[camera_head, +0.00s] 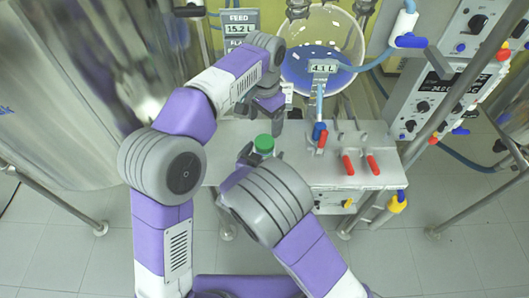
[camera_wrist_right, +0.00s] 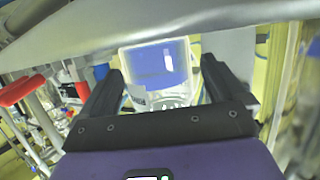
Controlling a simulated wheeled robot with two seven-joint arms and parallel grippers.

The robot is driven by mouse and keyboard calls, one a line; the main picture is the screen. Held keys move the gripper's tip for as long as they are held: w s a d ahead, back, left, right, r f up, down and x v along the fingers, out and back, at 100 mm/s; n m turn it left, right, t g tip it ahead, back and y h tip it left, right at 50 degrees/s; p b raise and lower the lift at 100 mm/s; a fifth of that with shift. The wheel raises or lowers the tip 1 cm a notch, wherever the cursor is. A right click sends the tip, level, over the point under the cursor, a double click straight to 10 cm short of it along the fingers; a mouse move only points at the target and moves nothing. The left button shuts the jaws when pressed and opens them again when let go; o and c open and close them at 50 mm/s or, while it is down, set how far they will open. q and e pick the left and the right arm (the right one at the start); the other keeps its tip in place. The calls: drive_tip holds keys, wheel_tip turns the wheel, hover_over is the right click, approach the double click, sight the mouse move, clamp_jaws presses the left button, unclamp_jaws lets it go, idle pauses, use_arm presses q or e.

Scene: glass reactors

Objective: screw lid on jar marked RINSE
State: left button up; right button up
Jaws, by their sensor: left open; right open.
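A green lid (camera_head: 264,143) shows in the head view near the front edge of the bench, on top of a small pale body, probably a jar. No RINSE marking is readable. My left gripper (camera_head: 268,106) is open and empty, above and behind the green lid, apart from it. My right gripper (camera_head: 261,156) is open, its fingers reaching beside the pale body under the lid. In the right wrist view, its two dark fingers (camera_wrist_right: 165,90) stand wide apart with a pale, squarish thing with a blue middle (camera_wrist_right: 155,65) between them; I cannot tell whether they touch it.
The grey bench (camera_head: 330,170) carries red-handled valves (camera_head: 348,165) right of the lid. A glass reactor (camera_head: 322,45) with blue liquid stands behind. A large steel tank (camera_head: 60,100) is at left, a control panel (camera_head: 435,95) at right. Floor is free in front.

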sight(264, 141)
drive_tip(key=shift+w+d+f, duration=0.1)
drive_tip(key=shift+w+d, duration=0.05)
drive_tip(key=shift+w, duration=0.2)
drive_tip(key=shift+c, duration=0.4)
drive_tip(key=c, duration=1.7)
use_arm(q)
drive_tip(key=n, duration=0.6)
use_arm(e)
clamp_jaws()
use_arm(q)
drive_tip(key=n, duration=0.7)
drive_tip(key=shift+n, duration=0.3)
drive_tip(key=shift+f, duration=0.15)
drive_tip(key=shift+f, duration=3.85)
